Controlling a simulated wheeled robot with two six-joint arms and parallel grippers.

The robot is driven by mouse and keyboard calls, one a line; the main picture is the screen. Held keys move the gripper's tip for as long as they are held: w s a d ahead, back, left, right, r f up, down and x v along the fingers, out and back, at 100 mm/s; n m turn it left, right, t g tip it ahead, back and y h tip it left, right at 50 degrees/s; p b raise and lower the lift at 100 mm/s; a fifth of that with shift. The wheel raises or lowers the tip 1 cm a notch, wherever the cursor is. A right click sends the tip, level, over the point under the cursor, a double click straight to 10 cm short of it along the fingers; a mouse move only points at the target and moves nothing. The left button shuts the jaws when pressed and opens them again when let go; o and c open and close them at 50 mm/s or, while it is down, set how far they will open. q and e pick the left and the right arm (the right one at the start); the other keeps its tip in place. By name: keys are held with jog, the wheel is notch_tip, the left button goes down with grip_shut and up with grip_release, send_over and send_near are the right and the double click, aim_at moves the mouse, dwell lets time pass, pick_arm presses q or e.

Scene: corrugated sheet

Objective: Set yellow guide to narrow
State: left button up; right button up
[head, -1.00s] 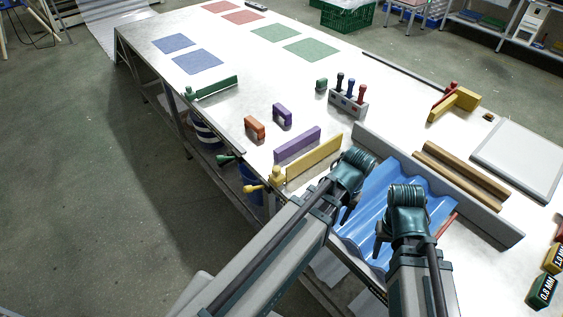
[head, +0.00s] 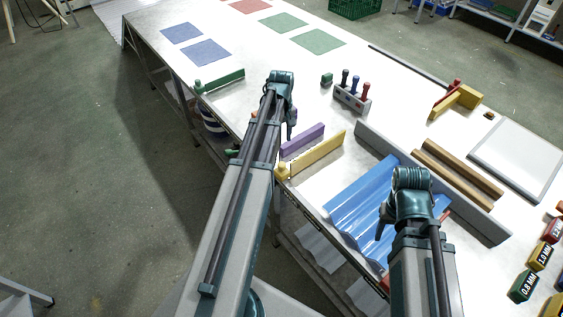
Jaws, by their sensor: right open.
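The yellow guide (head: 318,155) is a long upright bar near the front edge of the table. My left gripper (head: 291,128) points down just beyond the near end of the purple bar. Its fingers are mostly hidden behind its wrist, so its opening does not show. My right gripper (head: 386,222) is open above the blue corrugated sheet (head: 352,203), apart from the yellow guide.
A grey rail (head: 385,150) stands behind the sheet, with brown strips (head: 455,175) beyond it. A green guide (head: 220,80) lies to the left. A block with several coloured pegs (head: 352,98) stands farther back. Labelled blocks (head: 523,286) are at the right.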

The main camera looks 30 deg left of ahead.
aim_at(282, 164)
pick_arm(q)
notch_tip(282, 164, down, 14)
jog(key=b, duration=1.3)
jog(key=shift+r, duration=0.25)
pick_arm(e)
notch_tip(282, 164, down, 14)
jog(key=shift+r, duration=0.25)
pick_arm(q)
jog(key=shift+r, duration=0.1)
grip_shut()
